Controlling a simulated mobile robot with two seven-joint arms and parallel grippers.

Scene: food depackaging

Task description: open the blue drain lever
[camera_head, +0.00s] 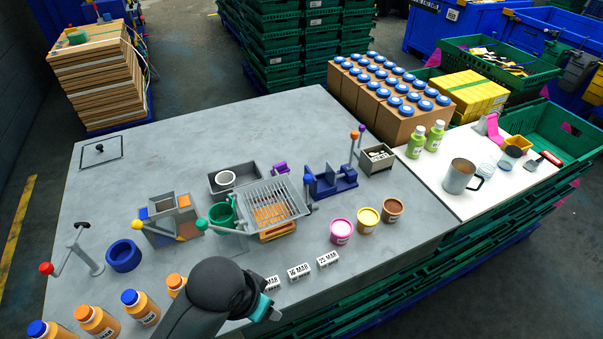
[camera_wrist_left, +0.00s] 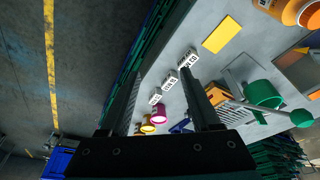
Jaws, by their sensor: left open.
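I cannot make out a clearly blue drain lever. A blue fixture (camera_head: 332,182) stands at the table's back right, with upright levers beside it ending in a purple knob (camera_head: 362,127) and an orange knob (camera_head: 354,135). Other levers end in a green knob (camera_head: 201,223), a yellow knob (camera_head: 137,225) and a red knob (camera_head: 46,268). My left gripper (camera_wrist_left: 162,74) is open and empty in the left wrist view, above the table's front edge near the date blocks (camera_head: 298,271). In the head view my dark arm hides part of the front edge. My right gripper is not seen.
A wire basket (camera_head: 290,197) stands mid-table beside a green cup (camera_head: 221,215). Pink, yellow and brown jars (camera_head: 367,220) stand right of the date blocks. Orange bottles (camera_head: 99,322) line the front left. A blue ring (camera_head: 124,257) lies left. The back-left table is mostly clear.

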